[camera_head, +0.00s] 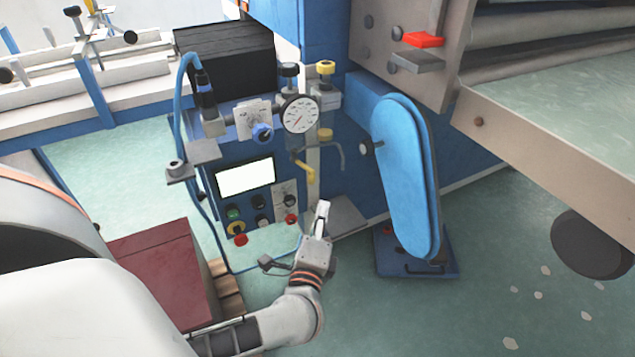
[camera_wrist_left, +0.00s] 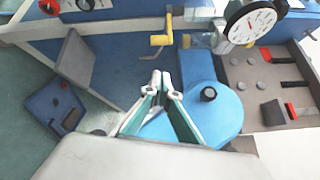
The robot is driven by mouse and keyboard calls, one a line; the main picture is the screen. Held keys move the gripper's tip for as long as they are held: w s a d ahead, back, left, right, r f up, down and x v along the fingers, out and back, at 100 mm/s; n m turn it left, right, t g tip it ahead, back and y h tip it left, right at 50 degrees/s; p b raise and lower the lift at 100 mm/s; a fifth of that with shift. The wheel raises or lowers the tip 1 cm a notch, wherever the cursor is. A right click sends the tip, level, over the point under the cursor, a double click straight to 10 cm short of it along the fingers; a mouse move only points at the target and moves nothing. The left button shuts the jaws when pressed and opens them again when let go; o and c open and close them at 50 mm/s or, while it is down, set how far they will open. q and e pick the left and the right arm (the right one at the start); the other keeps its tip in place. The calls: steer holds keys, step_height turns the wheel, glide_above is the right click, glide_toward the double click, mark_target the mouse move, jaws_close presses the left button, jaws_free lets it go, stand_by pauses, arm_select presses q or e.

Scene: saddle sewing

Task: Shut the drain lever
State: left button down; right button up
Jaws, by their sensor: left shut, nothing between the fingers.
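A small yellow lever (camera_head: 304,172), which looks like the drain lever, sticks out below the round pressure gauge (camera_head: 300,114) on the blue machine's front. In the left wrist view the yellow lever (camera_wrist_left: 161,39) is above and beyond my fingertips, left of the gauge (camera_wrist_left: 252,22). My left gripper (camera_head: 322,210) is below the lever, apart from it, with its fingers pointing up. In the left wrist view the left gripper (camera_wrist_left: 164,78) has its fingertips together and holds nothing. My right gripper does not show.
A control panel with a white screen (camera_head: 245,177) and several buttons is left of the gripper. A blue padded board (camera_head: 403,175) stands to the right on a blue base. A dark red box (camera_head: 158,268) is at lower left. Green floor (camera_head: 480,290) is open at lower right.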

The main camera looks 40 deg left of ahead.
arm_select(q)
steer(key=w+a+n+b, duration=0.1)
steer(key=w+a+n, duration=0.25)
steer(key=w, duration=0.65)
steer(key=s+a, duration=0.3)
steer(key=shift+s+a, duration=0.1)
steer(key=shift+s, duration=0.05)
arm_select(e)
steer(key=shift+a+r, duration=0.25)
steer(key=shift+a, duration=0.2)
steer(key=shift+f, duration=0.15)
